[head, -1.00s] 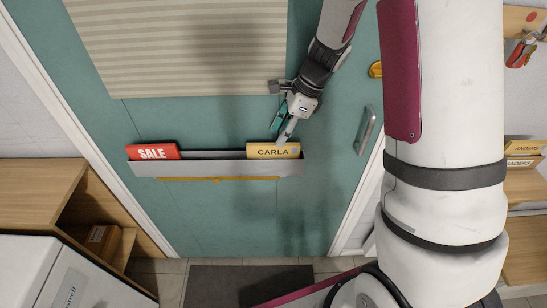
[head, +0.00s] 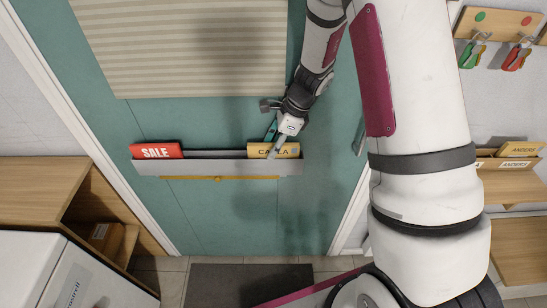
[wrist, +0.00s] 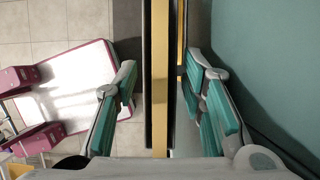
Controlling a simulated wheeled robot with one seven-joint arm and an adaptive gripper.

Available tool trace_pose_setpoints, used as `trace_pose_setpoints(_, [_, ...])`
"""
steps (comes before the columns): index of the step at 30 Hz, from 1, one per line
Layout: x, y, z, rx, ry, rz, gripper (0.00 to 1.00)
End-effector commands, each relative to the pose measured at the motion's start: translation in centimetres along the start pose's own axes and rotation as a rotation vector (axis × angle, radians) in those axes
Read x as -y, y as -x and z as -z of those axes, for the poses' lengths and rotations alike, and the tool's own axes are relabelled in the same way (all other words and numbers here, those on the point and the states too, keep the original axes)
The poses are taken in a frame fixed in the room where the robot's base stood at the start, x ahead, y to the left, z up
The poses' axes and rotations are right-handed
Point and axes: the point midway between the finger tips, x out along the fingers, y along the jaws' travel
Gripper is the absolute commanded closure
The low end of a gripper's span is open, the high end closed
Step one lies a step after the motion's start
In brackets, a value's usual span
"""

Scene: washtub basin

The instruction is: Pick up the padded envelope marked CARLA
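The padded envelope marked CARLA (head: 291,151) is yellow-tan and stands upright in the right end of a grey wall holder (head: 200,168) on the teal door. My gripper (head: 273,146) is over it from above, with a finger covering part of its lettering. In the wrist view my gripper (wrist: 160,72) is open. Its teal-padded fingers lie on either side of a thin yellow strip (wrist: 160,100), which looks like the envelope's edge between dark edges. Gaps show beside both fingers; contact is not visible. The envelope's lower part is hidden in the holder.
A red SALE piece (head: 157,151) stands in the holder's left end. A striped blind (head: 185,45) hangs above. A door handle (head: 360,135) is at right, a wooden shelf (head: 40,190) at left. Tan ANDERS pieces (head: 519,149) sit at far right. A dark mat (head: 235,285) lies below.

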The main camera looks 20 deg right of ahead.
Motion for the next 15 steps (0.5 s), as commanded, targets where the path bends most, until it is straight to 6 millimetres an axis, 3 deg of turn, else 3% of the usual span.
trace_pose_setpoints(15, [-0.01,-0.44,0.19,0.000,0.000,0.000,0.62])
